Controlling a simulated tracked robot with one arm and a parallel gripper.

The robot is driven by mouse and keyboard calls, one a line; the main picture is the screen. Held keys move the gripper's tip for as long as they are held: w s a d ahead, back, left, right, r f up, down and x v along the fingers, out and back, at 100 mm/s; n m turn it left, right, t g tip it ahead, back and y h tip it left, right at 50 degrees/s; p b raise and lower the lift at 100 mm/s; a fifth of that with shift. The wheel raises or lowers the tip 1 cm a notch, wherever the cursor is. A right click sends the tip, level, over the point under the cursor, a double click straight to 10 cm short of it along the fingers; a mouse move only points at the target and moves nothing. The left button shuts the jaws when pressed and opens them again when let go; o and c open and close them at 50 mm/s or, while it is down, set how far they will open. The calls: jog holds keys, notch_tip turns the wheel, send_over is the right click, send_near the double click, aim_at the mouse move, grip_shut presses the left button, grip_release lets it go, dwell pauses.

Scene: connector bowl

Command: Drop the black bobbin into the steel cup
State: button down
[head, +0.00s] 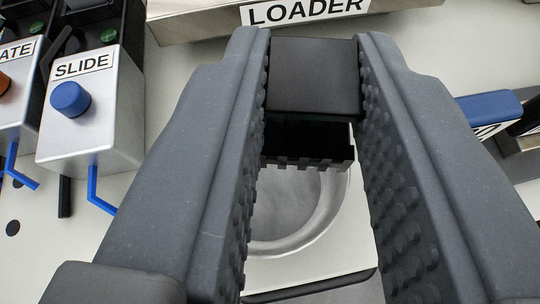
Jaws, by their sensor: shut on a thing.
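The black bobbin (314,80) is between the fingertips of my gripper (312,62). It has a flat, square upper face and a toothed lower edge. The steel cup (290,210) shows between the fingers, below the bobbin in the picture. Its round inside and part of its rim are visible. The fingers and the bobbin hide the rest of the cup. I cannot tell how high the bobbin is above it.
A grey box labelled SLIDE (98,125) with a blue knob stands at the left, beside another box. A metal LOADER part (200,22) lies along the back. A blue-topped part (490,108) is at the right. Pale surface shows between them.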

aim_at(303, 159)
jog(key=shift+f+b, duration=0.8)
jog(key=shift+f, duration=1.25)
jog(key=c, duration=1.2)
grip_release()
jog(key=shift+s+r, duration=0.1)
jog(key=shift+b+v, duration=0.3)
jog(key=shift+v, duration=6.5)
